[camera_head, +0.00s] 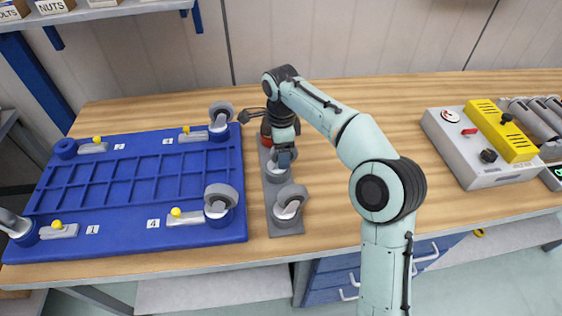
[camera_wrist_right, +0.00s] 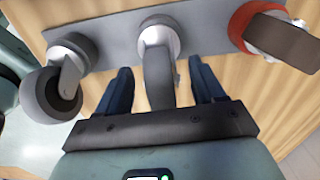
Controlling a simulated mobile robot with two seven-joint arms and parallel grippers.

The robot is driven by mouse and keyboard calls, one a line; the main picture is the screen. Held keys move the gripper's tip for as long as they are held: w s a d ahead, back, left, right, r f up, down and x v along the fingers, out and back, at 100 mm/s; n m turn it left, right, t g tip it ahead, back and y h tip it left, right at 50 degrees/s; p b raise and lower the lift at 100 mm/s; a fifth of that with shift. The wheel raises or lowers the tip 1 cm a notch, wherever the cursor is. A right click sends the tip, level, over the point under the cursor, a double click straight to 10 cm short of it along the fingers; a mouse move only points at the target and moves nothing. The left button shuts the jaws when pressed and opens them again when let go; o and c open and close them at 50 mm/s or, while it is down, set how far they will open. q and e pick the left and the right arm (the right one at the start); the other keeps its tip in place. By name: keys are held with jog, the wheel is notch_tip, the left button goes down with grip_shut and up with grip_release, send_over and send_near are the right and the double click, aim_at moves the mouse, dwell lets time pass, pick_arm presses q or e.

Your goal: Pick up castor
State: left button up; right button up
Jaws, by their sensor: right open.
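A grey castor (camera_wrist_right: 158,75) stands on the grey strip (camera_wrist_right: 112,35) between the two fingers of my right gripper (camera_wrist_right: 161,73). The fingers are open, one on each side of its wheel, with a visible gap on both sides. In the head view my right gripper (camera_head: 285,156) is over the middle castor (camera_head: 277,170) and partly hides it. Another grey castor (camera_head: 289,203) stands at the near end of the strip. A castor with an orange-red base (camera_wrist_right: 244,22) is at the strip's other end, mostly hidden by my arm in the head view. My left gripper is not in view.
A blue plate (camera_head: 130,225) lies left of the strip, with castors at its upper right (camera_head: 220,117), lower right (camera_head: 220,200) and lower left corners. Its upper left holder (camera_head: 65,148) is empty. A grey and yellow control box (camera_head: 480,150) stands at right. Wooden table between is clear.

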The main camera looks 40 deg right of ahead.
jog(key=shift+f, duration=0.1)
grip_shut()
notch_tip(320, 180, up, 11)
jog(key=p, duration=0.4)
jog(key=shift+w+r, duration=0.1)
jog(key=shift+r, duration=0.1)
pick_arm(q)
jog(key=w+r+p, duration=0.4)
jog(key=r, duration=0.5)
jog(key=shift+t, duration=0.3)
pick_arm(e)
notch_tip(320, 180, up, 9)
jog(key=shift+f, duration=0.15)
